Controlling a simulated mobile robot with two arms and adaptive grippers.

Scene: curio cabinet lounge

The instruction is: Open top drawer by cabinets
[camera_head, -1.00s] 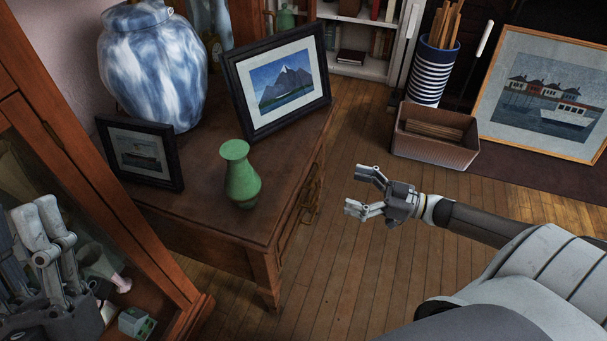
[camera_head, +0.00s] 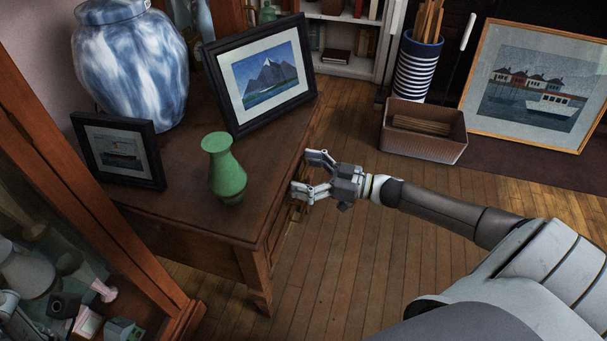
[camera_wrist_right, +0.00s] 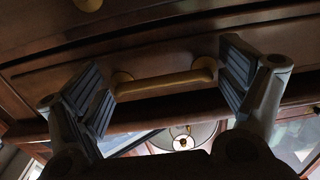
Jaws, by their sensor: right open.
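The wooden side cabinet (camera_head: 185,208) stands at centre left, its drawer side facing right toward my right arm. In the head view my right gripper (camera_head: 300,173) is at that side, near the top edge, and covers most of the hardware there. In the right wrist view a brass bar handle (camera_wrist_right: 165,84) on the wooden drawer front (camera_wrist_right: 150,58) lies between the spread fingers of my right gripper (camera_wrist_right: 170,85). The fingers are open on either side of the handle, with gaps visible. The drawer looks shut. Pale grey parts at the far left edge may be my left gripper; its jaws are unclear.
On the cabinet top stand a green vase (camera_head: 226,172), a blue-white jar (camera_head: 130,68) and two framed pictures (camera_head: 262,80) (camera_head: 118,151). A glass-fronted cabinet (camera_head: 150,270) is at left. A brown bin (camera_head: 423,148) is at upper right. Bare floor (camera_head: 340,270) lies beside the cabinet.

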